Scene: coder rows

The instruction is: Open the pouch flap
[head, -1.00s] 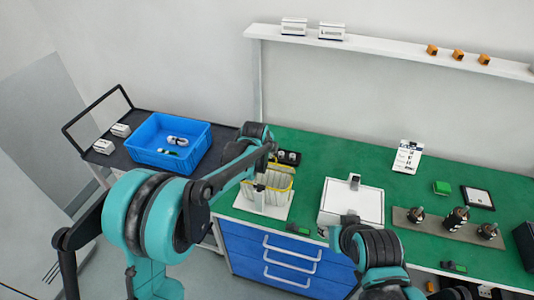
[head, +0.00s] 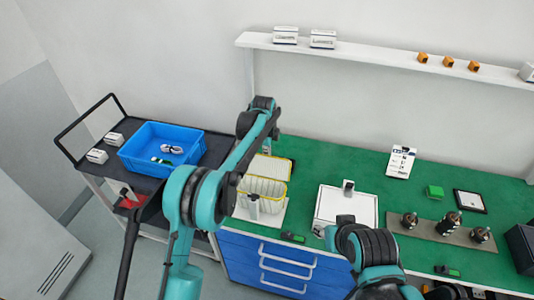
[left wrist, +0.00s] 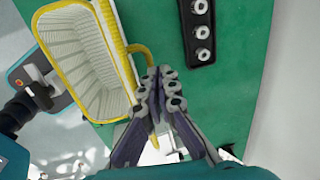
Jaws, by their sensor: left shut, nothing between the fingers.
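The pouch (head: 262,204) is pale with a yellow rim and stands on a white base plate on the green bench. Its ribbed inside (left wrist: 85,65) shows in the left wrist view, so the mouth is open. The flap (head: 270,168) is a yellow-edged panel raised at the pouch's back side, away from the mouth. My left gripper (left wrist: 160,75) is shut and empty, beside the flap side of the pouch. In the head view its fingers are mostly hidden behind my arm.
A blue bin (head: 150,158) stands on the dark cart at left. A white box (head: 346,208) is right of the pouch. A shelf (head: 400,55) runs along the wall.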

